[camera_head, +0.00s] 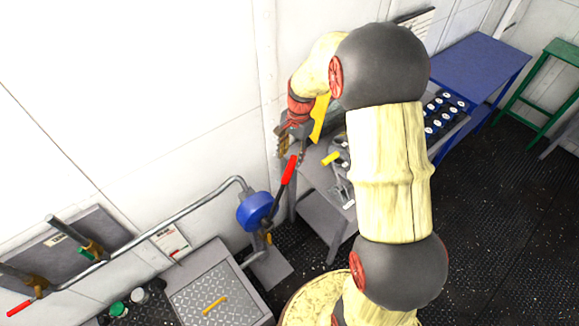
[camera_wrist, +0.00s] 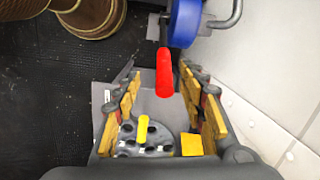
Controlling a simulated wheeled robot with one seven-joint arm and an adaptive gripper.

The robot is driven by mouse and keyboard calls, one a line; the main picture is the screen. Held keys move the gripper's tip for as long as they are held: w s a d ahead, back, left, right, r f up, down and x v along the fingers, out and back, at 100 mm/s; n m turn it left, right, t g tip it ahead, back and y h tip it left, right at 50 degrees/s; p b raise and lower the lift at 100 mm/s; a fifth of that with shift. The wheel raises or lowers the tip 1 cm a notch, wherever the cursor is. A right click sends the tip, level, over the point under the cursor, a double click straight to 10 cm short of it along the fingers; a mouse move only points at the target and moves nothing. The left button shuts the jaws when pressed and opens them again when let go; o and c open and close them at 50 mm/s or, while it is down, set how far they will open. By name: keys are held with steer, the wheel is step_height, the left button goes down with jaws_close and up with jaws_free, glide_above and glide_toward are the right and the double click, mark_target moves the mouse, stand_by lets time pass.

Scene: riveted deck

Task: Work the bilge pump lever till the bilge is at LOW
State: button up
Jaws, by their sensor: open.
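The bilge pump has a round blue body (camera_head: 256,211) on a pipe near the wall. Its dark lever rises to the upper right and ends in a red handle (camera_head: 290,169). My gripper (camera_head: 292,146) is open and empty at the top end of this handle. In the wrist view, the red handle (camera_wrist: 164,76) shows between the fingertips of my gripper (camera_wrist: 162,80), with a gap on each side. The blue body (camera_wrist: 184,22) is beyond it. A grey plate hatch (camera_head: 200,282) with a yellow handle lies left of the pump. I see no readable bilge level.
A grey bench (camera_head: 325,205) with small parts stands right of the lever. A blue table (camera_head: 480,62) and green stool (camera_head: 560,53) are farther back. A pipe (camera_head: 165,228) with valves runs along the left wall. Dark floor (camera_head: 500,220) is open at right.

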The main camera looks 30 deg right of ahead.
mark_target(289, 171)
steer(key=shift+w+f+t+h+p, duration=0.15)
steer(key=shift+w+f+h+p, duration=0.1)
steer(key=shift+f+p, duration=0.5)
steer(key=shift+w+f+t+h+p, duration=0.15)
steer(key=shift+w+f+h+p, duration=0.1)
steer(key=shift+f+p, duration=0.4)
steer(key=f, duration=0.8)
steer(key=shift+w+f, duration=0.15)
steer(key=shift+w, duration=0.1)
steer(key=shift+a, duration=0.1)
steer(key=shift+c, duration=0.5)
jaws_close()
